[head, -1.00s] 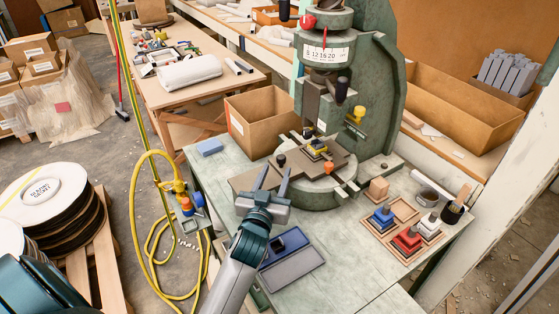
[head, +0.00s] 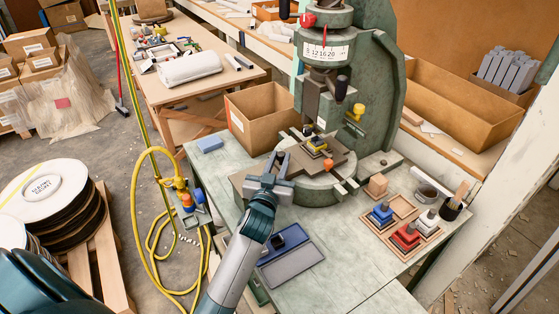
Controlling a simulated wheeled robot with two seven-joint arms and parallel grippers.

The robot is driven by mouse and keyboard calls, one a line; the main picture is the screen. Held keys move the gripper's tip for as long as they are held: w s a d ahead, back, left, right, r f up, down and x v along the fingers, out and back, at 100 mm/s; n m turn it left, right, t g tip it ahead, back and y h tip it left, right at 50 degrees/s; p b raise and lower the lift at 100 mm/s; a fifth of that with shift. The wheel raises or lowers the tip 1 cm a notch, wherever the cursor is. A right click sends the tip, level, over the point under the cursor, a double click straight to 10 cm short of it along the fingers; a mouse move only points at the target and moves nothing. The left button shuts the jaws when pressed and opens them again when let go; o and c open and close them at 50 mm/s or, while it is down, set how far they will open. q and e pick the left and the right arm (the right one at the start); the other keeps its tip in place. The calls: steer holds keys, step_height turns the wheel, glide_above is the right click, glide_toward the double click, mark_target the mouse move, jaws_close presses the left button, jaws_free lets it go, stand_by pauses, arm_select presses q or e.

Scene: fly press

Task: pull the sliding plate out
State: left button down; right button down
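The green fly press (head: 375,95) stands on the bench. Its brown sliding plate (head: 329,153) lies across the round press base (head: 315,188), under the ram. A small yellow and dark die block (head: 316,145) sits on the plate. My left gripper (head: 277,160) is at the left part of the plate, its two fingers close together where the plate's black knob stands. The fingers appear shut on the knob, which they mostly hide. My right gripper is not in view.
A blue tray (head: 268,254) and a grey tray (head: 293,267) lie close to my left forearm. A cardboard box (head: 262,125) stands behind the plate. Stamps in a wooden tray (head: 418,247) are at the right.

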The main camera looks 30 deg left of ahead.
arm_select(q)
steer(key=shift+s, duration=0.1)
